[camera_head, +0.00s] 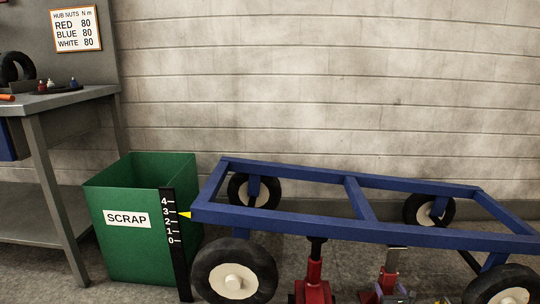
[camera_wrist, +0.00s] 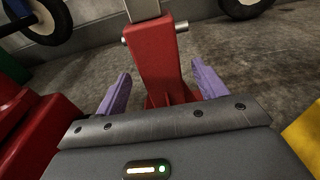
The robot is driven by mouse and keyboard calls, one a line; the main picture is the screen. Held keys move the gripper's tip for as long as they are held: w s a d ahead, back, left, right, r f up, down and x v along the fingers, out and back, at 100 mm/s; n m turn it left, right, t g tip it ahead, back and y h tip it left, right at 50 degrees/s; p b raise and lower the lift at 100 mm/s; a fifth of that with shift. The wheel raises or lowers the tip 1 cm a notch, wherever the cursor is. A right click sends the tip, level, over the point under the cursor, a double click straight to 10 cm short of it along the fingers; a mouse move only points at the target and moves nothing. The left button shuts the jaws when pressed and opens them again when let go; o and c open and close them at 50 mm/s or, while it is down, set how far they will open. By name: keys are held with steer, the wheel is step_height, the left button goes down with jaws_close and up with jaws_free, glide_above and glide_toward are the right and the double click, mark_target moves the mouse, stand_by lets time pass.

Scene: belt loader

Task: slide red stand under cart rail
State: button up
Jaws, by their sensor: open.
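The blue cart frame (camera_head: 300,222) stands on white-hubbed wheels, its front rail running left to right. The red stand (camera_head: 387,281) is upright on the floor by the rail's middle, its grey post top (camera_head: 397,248) close to the rail's lower edge. I cannot tell whether the top touches the rail or how far under it is. In the wrist view the red stand (camera_wrist: 158,60) is between the purple fingers of my gripper (camera_wrist: 160,82), with a gap visible on each side. My gripper is open and low at the stand's base; in the head view it is partly hidden.
A red jack (camera_head: 314,279) with a black top is under the rail, left of the stand; red parts (camera_wrist: 35,125) show at left in the wrist view. The green scrap bin (camera_head: 145,240) and a height gauge (camera_head: 174,240) with yellow pointer stand left. A workbench (camera_head: 60,100) is far left.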

steer(key=s+r+p, duration=0.1)
steer(key=s+p, duration=0.8)
steer(key=s, duration=0.5)
steer(key=shift+s+a+r+p, duration=0.3)
steer(key=shift+s+a+p, duration=0.05)
steer(key=shift+s+a, duration=0.05)
